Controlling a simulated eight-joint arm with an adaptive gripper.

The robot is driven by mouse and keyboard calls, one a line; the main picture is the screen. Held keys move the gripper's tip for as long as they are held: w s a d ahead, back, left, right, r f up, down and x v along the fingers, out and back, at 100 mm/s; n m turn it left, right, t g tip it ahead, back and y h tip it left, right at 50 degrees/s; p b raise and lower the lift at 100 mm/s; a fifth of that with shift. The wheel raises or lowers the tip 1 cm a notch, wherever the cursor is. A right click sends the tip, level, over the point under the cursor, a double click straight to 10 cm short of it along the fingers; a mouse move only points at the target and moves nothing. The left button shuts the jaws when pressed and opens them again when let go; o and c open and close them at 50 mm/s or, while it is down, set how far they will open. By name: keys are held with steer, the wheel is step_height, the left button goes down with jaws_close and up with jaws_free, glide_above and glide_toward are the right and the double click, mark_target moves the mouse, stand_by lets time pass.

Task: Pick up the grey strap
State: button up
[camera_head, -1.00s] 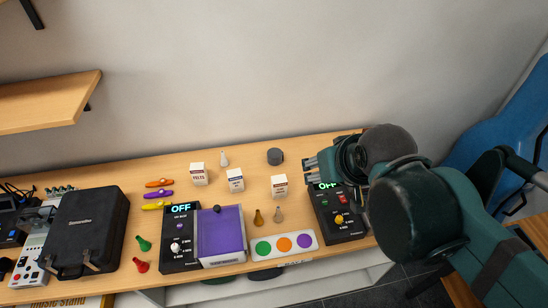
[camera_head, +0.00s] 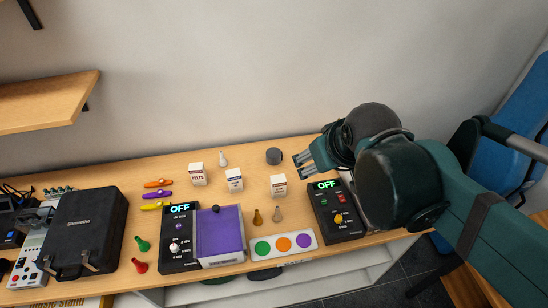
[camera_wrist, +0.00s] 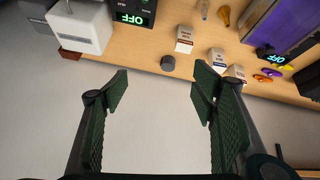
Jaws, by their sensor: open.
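The grey strap (camera_head: 273,156) looks like a small dark grey roll near the back edge of the wooden table. In the wrist view the strap (camera_wrist: 168,63) lies ahead of my gripper (camera_wrist: 161,88), roughly centred between the fingers but beyond their tips. My gripper (camera_head: 303,162) is open and empty, just right of the strap in the head view, with a gap between them. Nothing covers the strap.
Several small white boxes (camera_head: 278,186) stand left of and in front of the strap. A black device (camera_head: 330,222) with a green OFF display lies below my gripper. A white block (camera_wrist: 80,28) is at the wrist view's upper left. The wall rises behind the table.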

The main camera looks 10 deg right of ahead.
steer(key=w+f+n+g, duration=0.1)
steer(key=w+f+n, duration=0.1)
steer(key=w+n, duration=0.55)
steer(key=n+g+h+b, duration=0.2)
steer(key=n+g+h, duration=0.1)
steer(key=n, duration=1.3)
glide_above(274, 153)
steer(key=s+a, duration=0.2)
steer(key=shift+m, duration=0.25)
step_height(274, 153, down, 20)
steer(key=shift+w+d+f, duration=0.1)
steer(key=shift+f, duration=0.1)
steer(key=shift+w+f, duration=0.2)
steer(key=shift+f, duration=0.25)
steer(key=shift+x, duration=1.25)
steer(key=shift+f, duration=0.2)
steer(key=shift+x, duration=2.45)
